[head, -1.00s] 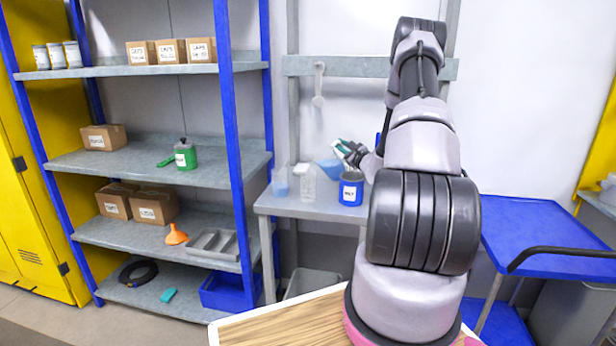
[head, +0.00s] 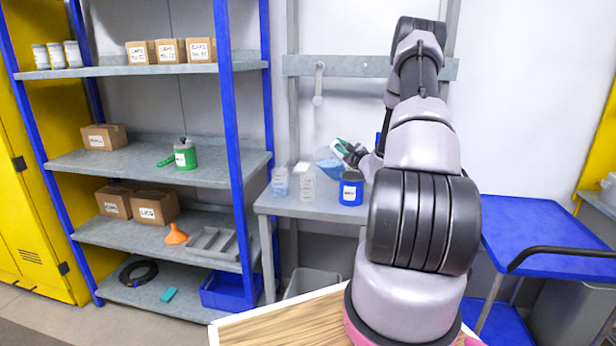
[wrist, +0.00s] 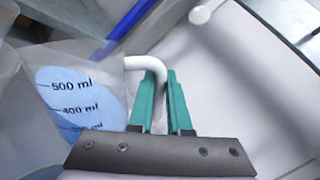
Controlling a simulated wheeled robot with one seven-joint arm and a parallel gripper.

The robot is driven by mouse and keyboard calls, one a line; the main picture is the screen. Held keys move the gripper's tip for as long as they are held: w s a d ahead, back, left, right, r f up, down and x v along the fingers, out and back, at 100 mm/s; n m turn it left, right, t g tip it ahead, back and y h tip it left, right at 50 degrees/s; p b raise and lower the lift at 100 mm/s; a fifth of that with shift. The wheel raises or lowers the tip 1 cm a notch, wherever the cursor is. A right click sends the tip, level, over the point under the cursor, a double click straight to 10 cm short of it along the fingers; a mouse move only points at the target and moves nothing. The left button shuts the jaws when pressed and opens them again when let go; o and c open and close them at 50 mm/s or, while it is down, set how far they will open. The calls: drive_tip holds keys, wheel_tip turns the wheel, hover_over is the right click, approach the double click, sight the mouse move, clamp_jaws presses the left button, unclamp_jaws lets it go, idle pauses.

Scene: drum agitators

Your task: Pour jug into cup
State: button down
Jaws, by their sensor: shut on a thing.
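The jug (wrist: 110,65) is clear, with blue liquid and black millilitre marks. In the head view it shows as a pale blue shape (head: 329,171) above the grey bench, and it looks tilted. My gripper (wrist: 158,80) has teal fingers shut on the jug's white handle; in the head view it is at the jug's upper right (head: 345,148). A blue cup-like container (head: 351,190) with a white label stands upright on the bench, below and right of the jug. Two clear labelled vessels stand left of it, one with bluish contents (head: 280,182), one tall and pale (head: 305,184). I cannot tell which is the cup.
The grey bench (head: 300,208) stands against the wall, with a rail (head: 350,67) and a hanging white tool (head: 318,85) above. A shelf rack (head: 150,161) with boxes and a green can is left. A blue cart (head: 540,230) is right. My arm hides the bench's right part.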

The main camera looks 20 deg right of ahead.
drive_tip(key=shift+a+r, duration=0.1)
drive_tip(key=shift+a, duration=0.1)
idle(0.3)
drive_tip(key=shift+s+a+r+n+y+p, duration=0.15)
drive_tip(key=shift+a+r+n+y+p, duration=0.15)
drive_tip(key=shift+r+n, duration=0.4)
drive_tip(key=shift+s+a+r+n+y+p, duration=0.15)
drive_tip(key=shift+a+r+n, duration=0.25)
drive_tip(key=shift+n, duration=0.5)
idle(2.0)
drive_tip(key=f+m, duration=0.1)
drive_tip(key=d+m, duration=0.1)
drive_tip(key=d+f+m+h, duration=0.1)
drive_tip(key=shift+w+d+f+m, duration=0.15)
drive_tip(key=shift+w+f+m, duration=0.15)
drive_tip(key=shift+w+m, duration=0.1)
drive_tip(key=shift+d+m, duration=0.2)
drive_tip(key=shift+m, duration=0.3)
drive_tip(key=shift+w+d+f+m, duration=0.1)
drive_tip(key=shift+w+d+m, duration=0.1)
drive_tip(key=shift+d+m, duration=0.4)
drive_tip(key=w+d+f+m+g+b, duration=0.1)
drive_tip(key=d+f+m, duration=0.2)
drive_tip(key=d+m, duration=0.2)
drive_tip(key=shift+w+d+m+h, duration=0.2)
drive_tip(key=shift+m+h, duration=0.25)
drive_tip(key=shift+m, duration=0.25)
